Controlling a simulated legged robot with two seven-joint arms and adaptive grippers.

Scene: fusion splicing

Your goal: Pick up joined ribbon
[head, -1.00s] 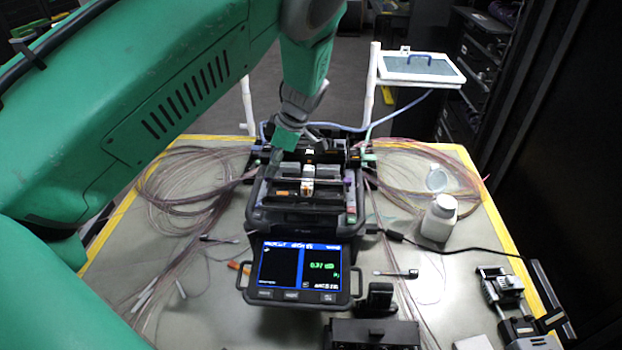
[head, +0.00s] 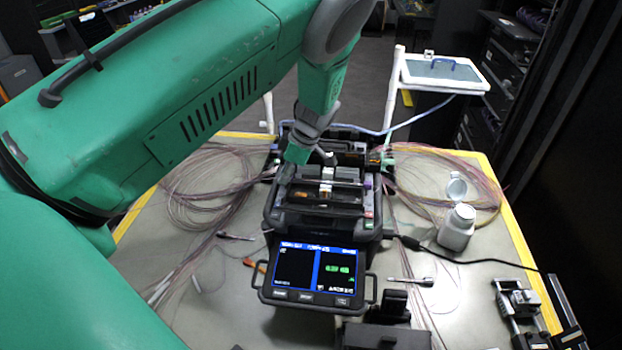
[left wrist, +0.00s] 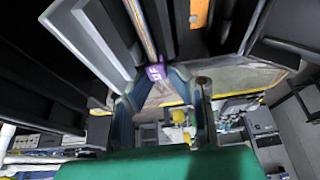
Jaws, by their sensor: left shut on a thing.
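The fusion splicer (head: 322,225) stands mid-table in the head view, with its lit screen (head: 316,272) facing me. My left gripper (head: 286,174) reaches down at the splicer's left side; its fingertips are small and partly hidden there. In the left wrist view, the left gripper (left wrist: 160,84) has its two fingers closing in around a purple piece (left wrist: 155,72) at the end of the joined ribbon (left wrist: 142,26). The ribbon runs up from that piece as a thin light strip beside dark splicer parts. It is too fine to make out in the head view. My right gripper is not in view.
Coiled fibres lie left (head: 212,188) and right (head: 455,180) of the splicer. A white bottle (head: 457,230) stands to its right, by a black cable. A black box (head: 388,336) is in front. A small device (head: 520,303) sits at the right edge.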

